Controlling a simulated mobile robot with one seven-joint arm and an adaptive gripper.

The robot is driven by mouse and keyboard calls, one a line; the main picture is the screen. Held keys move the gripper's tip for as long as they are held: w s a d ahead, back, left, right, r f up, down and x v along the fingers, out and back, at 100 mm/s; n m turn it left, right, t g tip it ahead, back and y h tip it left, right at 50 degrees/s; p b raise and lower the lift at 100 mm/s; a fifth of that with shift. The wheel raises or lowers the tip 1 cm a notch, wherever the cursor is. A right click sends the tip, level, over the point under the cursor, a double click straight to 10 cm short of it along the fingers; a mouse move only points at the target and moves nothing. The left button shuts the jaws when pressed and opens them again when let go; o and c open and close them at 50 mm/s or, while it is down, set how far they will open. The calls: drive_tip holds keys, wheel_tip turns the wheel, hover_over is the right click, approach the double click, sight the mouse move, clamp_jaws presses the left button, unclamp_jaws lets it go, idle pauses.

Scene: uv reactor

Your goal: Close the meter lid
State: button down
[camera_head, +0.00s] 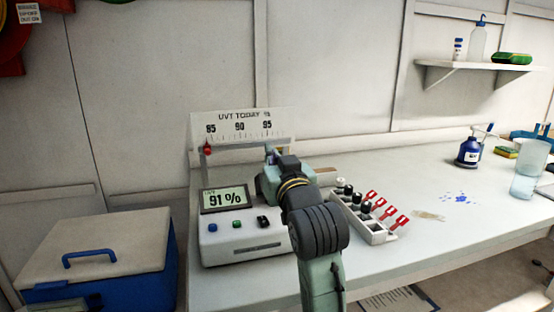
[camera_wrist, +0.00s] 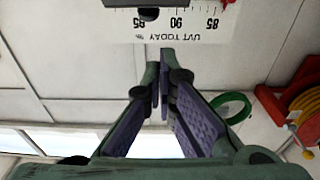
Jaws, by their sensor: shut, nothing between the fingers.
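The white meter (camera_head: 230,240) stands on the bench with its display lit at 91 %. A grey panel with a pale top edge (camera_head: 235,149) rises behind the display. It may be the raised lid, but my arm hides its right part and I cannot tell its exact angle. My gripper (camera_head: 275,153) is at the back right of the meter, in front of the "UVT TODAY %" scale board (camera_head: 240,117). In the wrist view my gripper (camera_wrist: 162,75) has its fingertips together and empty, pointing toward the board, which appears upside down. Contact with the panel cannot be judged.
A white rack (camera_head: 375,234) with black-capped and red-handled items stands right of the meter. A blue cooler (camera_head: 100,255) with a pale lid is at left. A blue bottle (camera_head: 468,152) and a clear beaker (camera_head: 525,185) stand farther right. The bench's middle right is mostly clear.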

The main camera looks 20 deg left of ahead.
drive_tip(key=p+x, duration=0.1)
drive_tip(key=x, duration=0.3)
drive_tip(key=shift+r, duration=0.1)
drive_tip(key=f, duration=0.1)
drive_tip(key=s+f, duration=0.1)
drive_tip(key=shift+d+f+p, duration=0.3)
drive_tip(key=shift+s+d+f, duration=0.15)
drive_tip(key=shift+s+f, duration=0.1)
drive_tip(key=shift+f, duration=0.2)
drive_tip(key=shift+f, duration=0.15)
